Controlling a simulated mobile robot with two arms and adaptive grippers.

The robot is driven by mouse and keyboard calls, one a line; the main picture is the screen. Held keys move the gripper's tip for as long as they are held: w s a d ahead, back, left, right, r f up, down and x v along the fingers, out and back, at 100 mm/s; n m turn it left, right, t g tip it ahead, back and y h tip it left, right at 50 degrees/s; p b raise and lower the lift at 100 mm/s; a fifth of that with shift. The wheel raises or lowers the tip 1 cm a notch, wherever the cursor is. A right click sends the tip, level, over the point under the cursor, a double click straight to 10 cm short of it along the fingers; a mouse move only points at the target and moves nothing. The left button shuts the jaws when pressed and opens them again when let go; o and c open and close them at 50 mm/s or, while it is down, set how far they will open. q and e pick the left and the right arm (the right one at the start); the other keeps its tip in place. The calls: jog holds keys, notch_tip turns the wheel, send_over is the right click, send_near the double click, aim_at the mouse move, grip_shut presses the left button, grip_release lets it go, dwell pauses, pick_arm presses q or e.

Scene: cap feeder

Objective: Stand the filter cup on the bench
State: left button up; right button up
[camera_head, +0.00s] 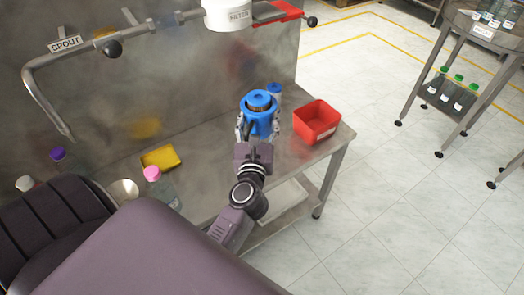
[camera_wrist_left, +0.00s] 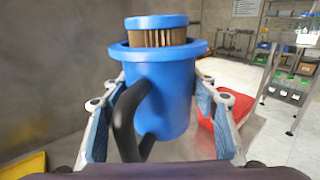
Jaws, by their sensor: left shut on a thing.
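The filter cup (camera_head: 260,122) is a blue cup with a wide rim and a dark handle. It looks upright, and a pleated cartridge with a blue cap stands up out of its mouth. My left gripper (camera_head: 257,130) is shut on it, with one finger on each side of its body. In the left wrist view the cup (camera_wrist_left: 160,90) fills the middle, with its handle towards me. The cup is over the right part of the metal bench (camera_head: 215,150). Its underside is hidden, so I cannot tell whether it touches the bench. My right gripper is not in view.
A red bin (camera_head: 317,121) stands right of the cup at the bench end. A blue-topped item (camera_head: 274,91) is close behind it. A yellow tray (camera_head: 160,158) and pink-capped bottle (camera_head: 153,174) are left. The white FILTER housing (camera_head: 228,15) hangs above; the spout pipe (camera_head: 45,95) is far left.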

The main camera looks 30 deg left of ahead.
pick_arm(q)
jog(key=shift+o, duration=0.2)
jog(key=w+a+n+g+y+p, duration=0.1)
jog(key=w+a+n+y, duration=0.1)
jog(key=w, duration=0.4)
jog(key=shift+w+a+r+g+y+p, duration=0.15)
jog(key=shift+a+r+g+y+p, duration=0.2)
jog(key=shift+a, duration=0.4)
jog(key=shift+w+f, duration=0.1)
jog(key=shift+w, duration=0.2)
jog(key=shift+w+f, duration=0.15)
jog(key=shift+f, duration=0.1)
jog(key=shift+c, duration=0.2)
jog(key=shift+f+b, duration=8.4)
jog(key=shift+f, duration=1.35)
